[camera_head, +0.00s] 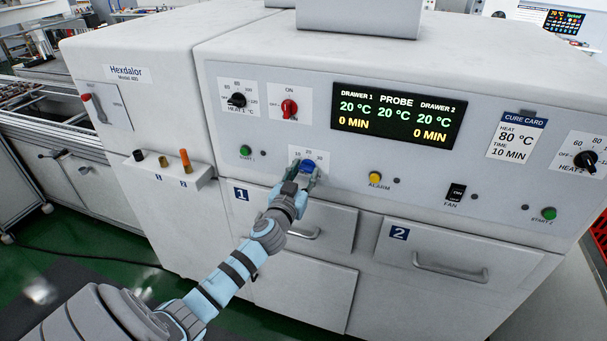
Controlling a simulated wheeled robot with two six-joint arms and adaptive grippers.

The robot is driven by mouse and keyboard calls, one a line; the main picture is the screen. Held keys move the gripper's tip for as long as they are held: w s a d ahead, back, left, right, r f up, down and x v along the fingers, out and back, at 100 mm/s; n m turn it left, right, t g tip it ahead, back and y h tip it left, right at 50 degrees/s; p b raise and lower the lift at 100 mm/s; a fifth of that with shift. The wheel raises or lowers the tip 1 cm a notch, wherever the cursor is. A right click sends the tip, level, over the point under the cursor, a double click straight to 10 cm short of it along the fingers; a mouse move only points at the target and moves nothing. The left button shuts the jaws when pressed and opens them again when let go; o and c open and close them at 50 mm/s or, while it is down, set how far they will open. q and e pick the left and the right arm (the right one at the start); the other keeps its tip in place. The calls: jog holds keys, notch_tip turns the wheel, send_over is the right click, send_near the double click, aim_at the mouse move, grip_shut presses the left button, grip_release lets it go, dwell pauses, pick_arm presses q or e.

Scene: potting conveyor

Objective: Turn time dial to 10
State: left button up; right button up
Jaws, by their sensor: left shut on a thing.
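The blue time dial (307,166) sits on a white scale plate below the red ON switch, on the front of the white machine. My left gripper (303,172) reaches in from the lower left and is shut on the dial. The fingers hide much of the dial, and its pointer cannot be read. Numbers including 20 and 30 show along the top of the plate (322,155). The display (398,116) shows 0 MIN for both drawers and 20 °C. The cure card (516,137) reads heat 80 °C, time 10 MIN. My right gripper is not in view.
A black heat dial (237,100), the red switch (289,108), a green start button (245,152) and a yellow alarm button (376,177) surround the dial. Drawer handles (303,234) stick out below. A second heat dial (585,161) is at the far right.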

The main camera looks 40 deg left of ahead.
pick_arm(q)
jog(key=m, duration=0.4)
jog(key=shift+m, duration=1.9)
jog(key=shift+f, duration=0.1)
jog(key=o, duration=1.2)
jog(key=shift+c, duration=0.2)
jog(key=shift+d, duration=0.1)
jog(key=v, duration=1.2)
jog(key=shift+w, duration=0.1)
